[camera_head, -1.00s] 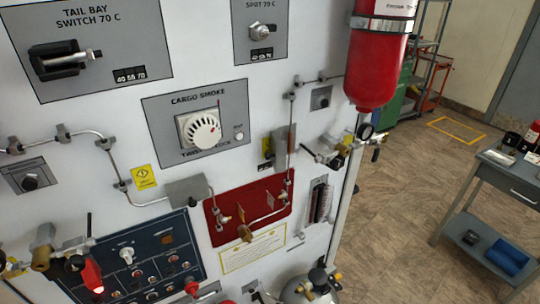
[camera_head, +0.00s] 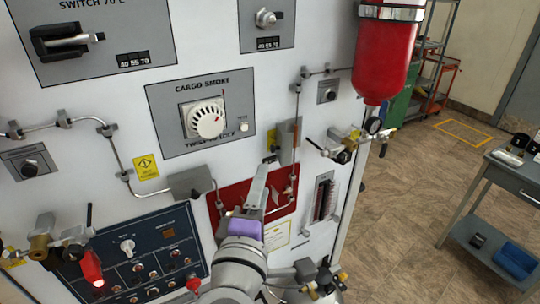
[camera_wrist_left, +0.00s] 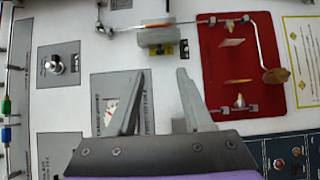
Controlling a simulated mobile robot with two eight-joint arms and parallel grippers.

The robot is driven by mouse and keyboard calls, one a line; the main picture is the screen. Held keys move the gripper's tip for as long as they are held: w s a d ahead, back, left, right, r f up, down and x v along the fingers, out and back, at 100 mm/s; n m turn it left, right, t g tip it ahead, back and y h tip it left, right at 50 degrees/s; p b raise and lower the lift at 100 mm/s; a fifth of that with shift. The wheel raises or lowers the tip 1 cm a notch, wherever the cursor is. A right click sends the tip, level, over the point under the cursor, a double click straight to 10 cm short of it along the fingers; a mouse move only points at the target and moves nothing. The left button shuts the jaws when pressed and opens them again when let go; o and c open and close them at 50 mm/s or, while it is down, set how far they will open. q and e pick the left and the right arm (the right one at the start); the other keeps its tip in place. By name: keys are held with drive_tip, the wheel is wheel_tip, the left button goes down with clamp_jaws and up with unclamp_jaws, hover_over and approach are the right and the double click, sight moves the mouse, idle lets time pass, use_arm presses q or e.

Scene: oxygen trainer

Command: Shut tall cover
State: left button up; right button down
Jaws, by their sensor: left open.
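A grey, upright, plate-like cover (camera_head: 288,142) stands out from the white panel, right of the cargo smoke dial, beside a small yellow-and-black label. It seems to be the tall cover. In the left wrist view the cover (camera_wrist_left: 153,34) is at the top, beyond the fingertips. My left gripper (camera_head: 262,172) is in front of the panel, below the cover in the head view. Its two grey fingers (camera_wrist_left: 157,85) are spread, with nothing between them. The cover and fingers look apart, but depth is hard to judge. My right gripper is not in view.
A red board (camera_head: 228,197) with thin piping is partly hidden behind my left gripper. A red cylinder (camera_head: 384,60) hangs at the panel's right edge, with a gauge and valve below. A grey trolley (camera_head: 515,178) stands at right; floor between is clear.

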sight(279, 145)
use_arm(q)
drive_tip(key=w, duration=0.3)
drive_tip(key=w+p, duration=0.1)
drive_tip(key=w, duration=0.2)
drive_tip(key=w+d, duration=0.1)
drive_tip(key=w, duration=0.3)
drive_tip(key=shift+d, duration=0.1)
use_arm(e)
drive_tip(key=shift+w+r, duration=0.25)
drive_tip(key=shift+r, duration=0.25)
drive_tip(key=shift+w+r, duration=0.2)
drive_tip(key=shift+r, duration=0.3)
use_arm(q)
drive_tip(key=shift+c, duration=0.2)
clamp_jaws()
